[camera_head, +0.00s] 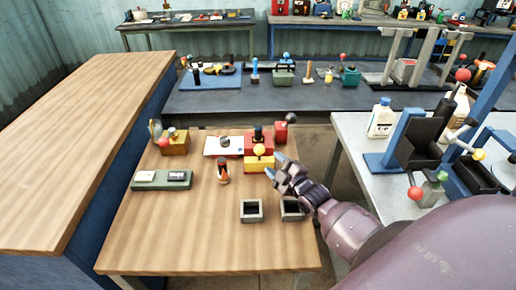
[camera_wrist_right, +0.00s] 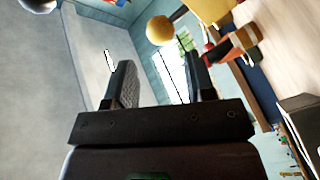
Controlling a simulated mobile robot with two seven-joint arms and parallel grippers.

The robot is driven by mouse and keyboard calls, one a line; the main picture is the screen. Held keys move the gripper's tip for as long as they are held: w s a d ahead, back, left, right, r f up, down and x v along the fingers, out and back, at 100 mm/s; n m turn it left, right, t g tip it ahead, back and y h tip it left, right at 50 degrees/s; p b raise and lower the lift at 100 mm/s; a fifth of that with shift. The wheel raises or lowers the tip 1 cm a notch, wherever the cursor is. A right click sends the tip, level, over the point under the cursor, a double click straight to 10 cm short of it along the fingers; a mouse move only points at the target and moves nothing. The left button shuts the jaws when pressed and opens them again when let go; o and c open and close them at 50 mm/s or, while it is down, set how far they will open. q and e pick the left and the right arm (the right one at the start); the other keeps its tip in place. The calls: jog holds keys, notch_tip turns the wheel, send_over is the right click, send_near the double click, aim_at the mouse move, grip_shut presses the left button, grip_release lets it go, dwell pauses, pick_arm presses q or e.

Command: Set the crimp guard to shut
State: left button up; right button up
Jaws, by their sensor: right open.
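No part is clearly marked as the crimp guard; I cannot tell which fixture carries it. A yellow block with a yellow ball knob (camera_head: 259,151) stands at the right of the wooden table. My right gripper (camera_head: 276,165) is open and empty just right of this block. In the right wrist view, the yellow ball (camera_wrist_right: 160,30) shows beyond the gap between the open fingertips (camera_wrist_right: 153,65), apart from them. A red block with a black knob (camera_head: 258,137) stands behind the yellow one. A red box with a dark ball (camera_head: 281,132) is at the back right. My left gripper is out of view.
A brass-coloured box with a red ball (camera_head: 175,144), a white board (camera_head: 217,146), a green tray (camera_head: 148,182) and an orange-black bottle (camera_head: 223,174) share the wooden table (camera_head: 170,240). Two grey bins (camera_head: 251,218) stand near my right wrist. The table's front left is clear.

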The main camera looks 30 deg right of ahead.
aim_at(263, 153)
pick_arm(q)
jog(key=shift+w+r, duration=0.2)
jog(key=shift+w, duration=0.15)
pick_arm(e)
jog(key=w, duration=0.8)
jog(key=shift+w+a+f, duration=0.1)
jog(key=shift+w+a, duration=0.05)
jog(key=shift+w, duration=0.15)
grip_shut()
jog(key=w+d+b, duration=0.2)
jog(key=w, duration=0.1)
jog(key=shift+w+d, duration=0.1)
jog(key=shift+w, duration=0.2)
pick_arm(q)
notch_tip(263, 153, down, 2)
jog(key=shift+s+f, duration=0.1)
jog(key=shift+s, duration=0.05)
pick_arm(e)
jog(key=shift+r, duration=0.2)
grip_release()
jog(key=shift+w, duration=0.1)
jog(key=shift+w+d+f, duration=0.1)
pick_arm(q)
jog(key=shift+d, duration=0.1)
pick_arm(e)
jog(key=s, duration=1.1)
jog(key=shift+d, duration=0.2)
